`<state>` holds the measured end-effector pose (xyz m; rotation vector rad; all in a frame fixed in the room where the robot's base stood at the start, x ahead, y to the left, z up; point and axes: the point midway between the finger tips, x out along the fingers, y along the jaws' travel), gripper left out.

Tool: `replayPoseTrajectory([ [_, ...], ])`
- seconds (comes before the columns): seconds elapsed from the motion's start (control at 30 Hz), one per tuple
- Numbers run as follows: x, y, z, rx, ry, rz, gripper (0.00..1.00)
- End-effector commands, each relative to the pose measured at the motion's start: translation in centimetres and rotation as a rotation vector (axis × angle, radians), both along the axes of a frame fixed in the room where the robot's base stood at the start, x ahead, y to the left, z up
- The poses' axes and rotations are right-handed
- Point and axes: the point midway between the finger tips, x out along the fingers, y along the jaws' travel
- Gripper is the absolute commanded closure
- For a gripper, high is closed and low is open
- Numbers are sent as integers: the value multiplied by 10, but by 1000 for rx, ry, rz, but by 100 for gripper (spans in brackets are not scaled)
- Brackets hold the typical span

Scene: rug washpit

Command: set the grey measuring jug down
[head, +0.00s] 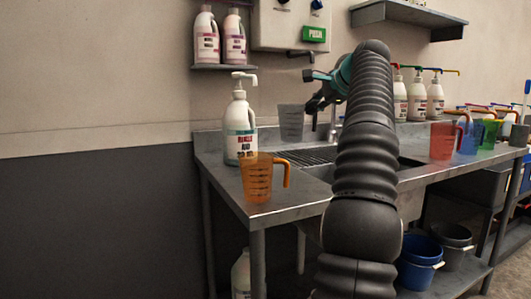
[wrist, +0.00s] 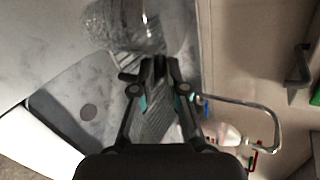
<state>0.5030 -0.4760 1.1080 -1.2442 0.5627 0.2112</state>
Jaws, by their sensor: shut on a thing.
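The grey measuring jug (head: 291,122) is translucent and looks upright at the back of the steel counter, over the ribbed drainer side of the sink. My gripper (head: 314,104) is at its right side, shut on it, most likely by the handle, which the fingers hide. In the wrist view the jug (wrist: 112,25) shows at the top, just beyond my closed fingertips (wrist: 156,70). I cannot tell whether its base touches the counter or hangs a little above it.
An orange jug (head: 258,180) stands at the counter's front left corner, with a white pump bottle (head: 240,125) behind it. The ribbed drainer (head: 308,156) looks bare. The sink basin (wrist: 70,105) and tap (wrist: 250,104) are close by. Red (head: 445,141) and other coloured jugs stand right.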

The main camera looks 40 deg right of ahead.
Motion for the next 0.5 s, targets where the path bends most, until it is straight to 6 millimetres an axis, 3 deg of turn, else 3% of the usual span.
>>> replayPoseTrajectory([
  [0.13, 8, 12, -8, 0, 2, 2, 100],
  [0.5, 56, 64, -54, -1, 2, 4, 100],
])
